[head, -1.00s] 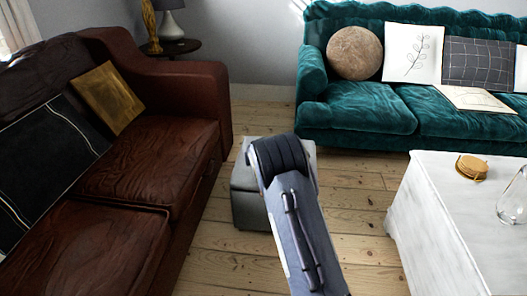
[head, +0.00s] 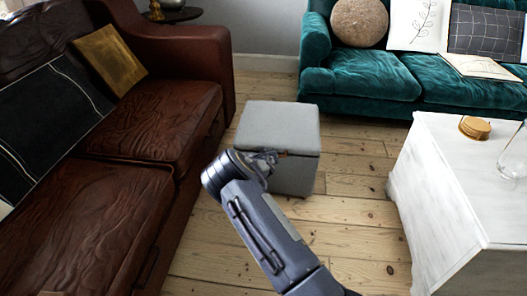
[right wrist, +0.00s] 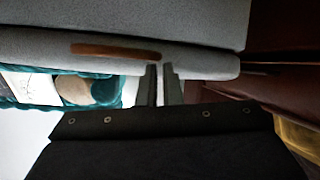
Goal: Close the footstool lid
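The grey footstool (head: 290,172) stands on the floorboards in the middle of the head view. Its lid (head: 275,125) looks flat and level on the box, with no clear gap at the visible sides. A small brown tab (right wrist: 115,51) is on its near side. My right gripper (head: 266,162) is at the near upper edge of the footstool, partly hidden by my wrist. In the right wrist view its fingers (right wrist: 160,72) are close together in front of the lid's edge, holding nothing visible. I cannot tell whether they touch it. My left gripper is out of view.
A brown leather sofa (head: 135,135) stands close on the left. A teal sofa (head: 362,88) is behind on the right. A white table (head: 450,180) with a glass jug (head: 513,152) stands at right. Bare floor (head: 350,215) lies between footstool and table.

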